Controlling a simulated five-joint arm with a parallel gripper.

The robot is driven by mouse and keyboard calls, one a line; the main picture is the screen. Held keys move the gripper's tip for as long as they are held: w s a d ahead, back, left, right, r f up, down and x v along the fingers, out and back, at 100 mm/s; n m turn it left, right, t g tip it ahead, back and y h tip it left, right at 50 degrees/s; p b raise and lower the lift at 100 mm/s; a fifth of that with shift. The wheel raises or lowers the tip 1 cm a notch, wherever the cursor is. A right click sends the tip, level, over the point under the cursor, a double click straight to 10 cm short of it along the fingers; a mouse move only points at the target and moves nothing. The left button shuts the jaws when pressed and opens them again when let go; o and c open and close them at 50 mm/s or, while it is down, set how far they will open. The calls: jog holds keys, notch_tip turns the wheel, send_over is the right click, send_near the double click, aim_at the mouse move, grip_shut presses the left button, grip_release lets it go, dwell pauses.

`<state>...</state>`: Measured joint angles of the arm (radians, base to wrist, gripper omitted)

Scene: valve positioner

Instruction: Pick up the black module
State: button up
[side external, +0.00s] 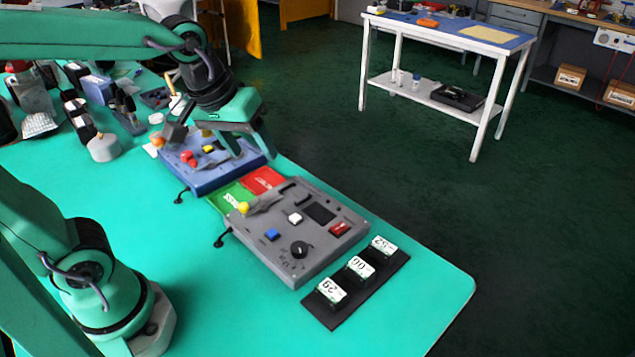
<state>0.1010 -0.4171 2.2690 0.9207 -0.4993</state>
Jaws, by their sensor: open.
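No thing here is clearly marked as the black module, and I cannot tell which is meant. Three small dark blocks with white numbered labels stand in a row on a black strip (376,294) at the front right: a near one (330,291), a middle one (360,268) and a far one (383,246). A dark rectangle (319,213) and a black knob (299,249) are on the grey panel (262,246). My gripper (251,148) is open over the blue panel (200,183), apart from the numbered blocks. Its fingers hide part of that panel.
A green card (231,196) and a red card (264,180) lie between the two panels. Bottles, boxes and tools crowd the far left of the green table (150,250). A white bench (445,40) stands behind.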

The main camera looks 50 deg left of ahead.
jog(key=w+d+f+n+g, duration=0.1)
jog(key=w+d+f+n, duration=0.1)
jog(key=w+d+n, duration=0.3)
jog(key=n+g, duration=0.3)
jog(key=n, duration=0.6)
send_over(384, 246)
jog(key=a, duration=0.1)
notch_tip(384, 246, down, 14)
jog(key=shift+s+f, duration=0.15)
jog(key=shift+f, duration=0.05)
jog(key=shift+d+f, duration=0.2)
jog(key=shift+f, duration=0.1)
jog(key=shift+d+f, duration=0.15)
jog(key=shift+f, duration=1.8)
jog(key=shift+d+f, duration=0.1)
jog(key=shift+f, duration=1.8)
jog(key=shift+c, duration=0.5)
jog(key=c, duration=1)
